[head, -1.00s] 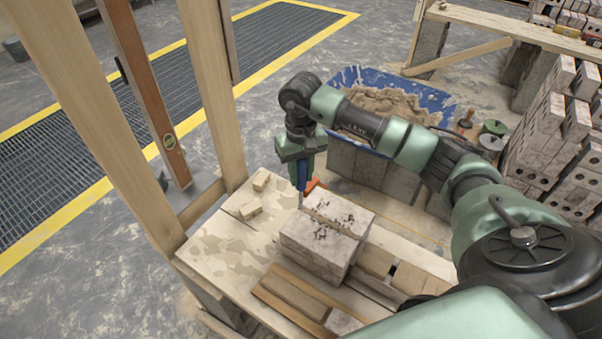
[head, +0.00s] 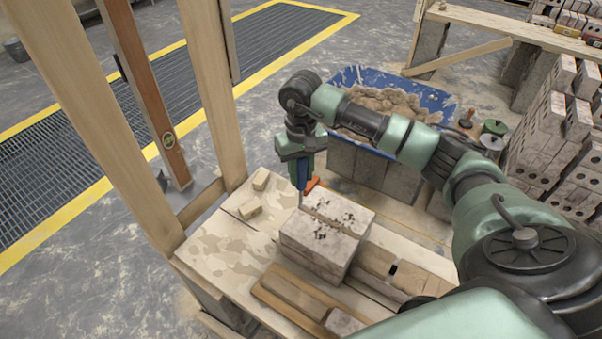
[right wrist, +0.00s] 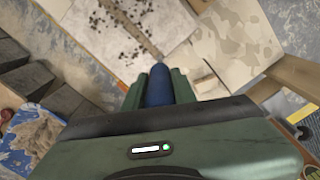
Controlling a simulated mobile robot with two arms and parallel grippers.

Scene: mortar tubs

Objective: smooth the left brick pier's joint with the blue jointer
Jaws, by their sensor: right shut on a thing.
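A pale brick pier (head: 318,248) stands on the wooden bench, with a joint line (head: 335,222) running across its top and dark crumbs beside it. My right gripper (head: 302,158) points down over the pier's far left corner, shut on the blue handle of the jointer (head: 303,176). The jointer is about upright, its thin metal tip at the far end of the joint; I cannot tell whether it touches. In the right wrist view the blue handle (right wrist: 158,86) sits between the green fingers and hides the tip; the joint (right wrist: 130,28) lies beyond. My left gripper is out of view.
Small blocks (head: 250,208) and an orange-red object (head: 312,184) lie near the pier. A blue mortar tub (head: 434,98) stands behind on grey blocks. Wooden posts (head: 212,90) rise at the left. Stacked bricks (head: 545,135) stand at the right.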

